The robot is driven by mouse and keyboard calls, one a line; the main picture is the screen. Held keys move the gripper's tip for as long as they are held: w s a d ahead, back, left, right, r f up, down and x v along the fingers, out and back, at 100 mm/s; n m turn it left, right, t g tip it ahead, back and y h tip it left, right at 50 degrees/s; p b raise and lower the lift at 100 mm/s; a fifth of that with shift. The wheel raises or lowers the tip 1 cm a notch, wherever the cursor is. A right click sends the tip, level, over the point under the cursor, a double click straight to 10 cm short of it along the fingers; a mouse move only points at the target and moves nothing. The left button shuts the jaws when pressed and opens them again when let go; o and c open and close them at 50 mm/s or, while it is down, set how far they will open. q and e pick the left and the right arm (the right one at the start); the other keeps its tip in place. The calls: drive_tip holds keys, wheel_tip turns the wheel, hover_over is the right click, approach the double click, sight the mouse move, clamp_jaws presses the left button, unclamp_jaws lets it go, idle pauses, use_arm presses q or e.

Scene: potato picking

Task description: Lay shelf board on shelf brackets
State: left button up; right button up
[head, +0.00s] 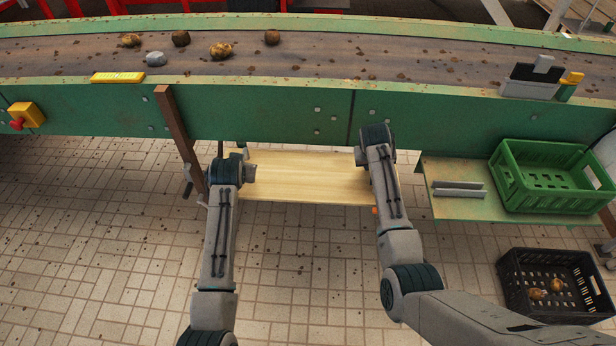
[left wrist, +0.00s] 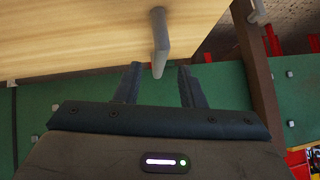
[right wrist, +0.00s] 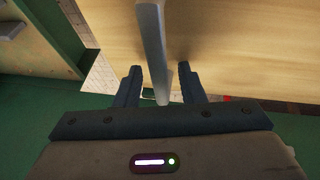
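The shelf board (head: 300,178) is a pale wooden plank lying roughly level below the green conveyor side in the head view. It also fills the top of the left wrist view (left wrist: 70,35) and right wrist view (right wrist: 230,45). A grey bracket (left wrist: 159,40) runs along the board's visible face in the left wrist view; another grey bracket (right wrist: 151,45) does so in the right wrist view. My left gripper (left wrist: 158,68) and right gripper (right wrist: 159,67) are open, each with a bracket end between or just beyond its fingers. Whether the board rests on the brackets is unclear.
The green conveyor side (head: 270,112) stands above and behind the board, with a brown post (head: 180,135) at left. A green shelf (head: 470,207) at right holds grey angle pieces (head: 458,187) and a green crate (head: 545,178). A black crate (head: 555,285) holding potatoes stands on the floor.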

use_arm(q)
drive_tip(key=v, duration=0.7)
use_arm(e)
drive_tip(key=v, duration=1.2)
drive_tip(key=shift+a+f, duration=0.1)
